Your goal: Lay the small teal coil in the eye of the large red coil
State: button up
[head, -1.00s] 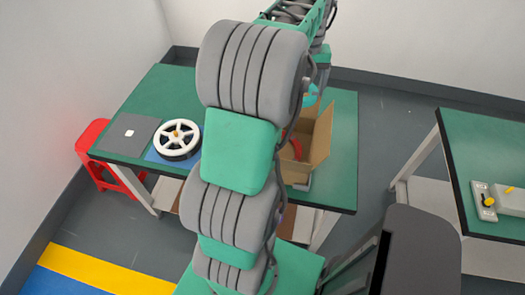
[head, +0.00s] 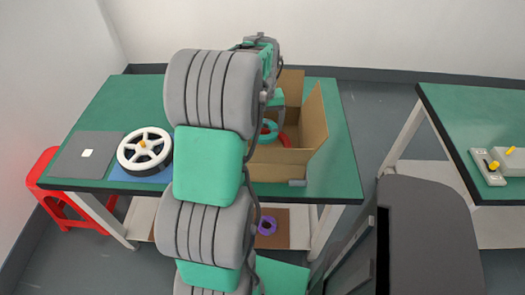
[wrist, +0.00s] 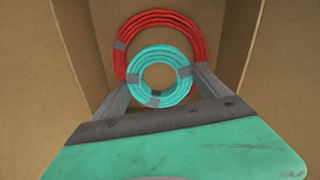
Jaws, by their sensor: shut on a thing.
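The small teal coil (wrist: 158,53) is a taped ring held between the two grey fingers of my gripper (wrist: 160,78) in the wrist view. It also shows over the box in the head view (head: 268,131). The large red coil (wrist: 190,38) is behind it inside the cardboard box, partly hidden, with its upper arc clear. It shows as a small red patch in the head view (head: 283,140). The teal coil overlaps the lower part of the red coil, off its middle. I cannot tell whether they touch.
The open cardboard box (head: 312,128) has walls close around my gripper, with a flap up at the right. It stands on the green table (head: 337,170). A white spool (head: 144,150) and a grey mat (head: 88,153) are at the left. A purple coil (head: 267,226) lies below.

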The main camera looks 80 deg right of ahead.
notch_tip(320, 180, down, 8)
jog(key=shift+r, duration=0.25)
jog(key=shift+f, duration=0.2)
jog(key=o, duration=1.3)
jog(key=shift+c, duration=0.2)
notch_tip(320, 180, up, 12)
jog(key=shift+r, duration=0.2)
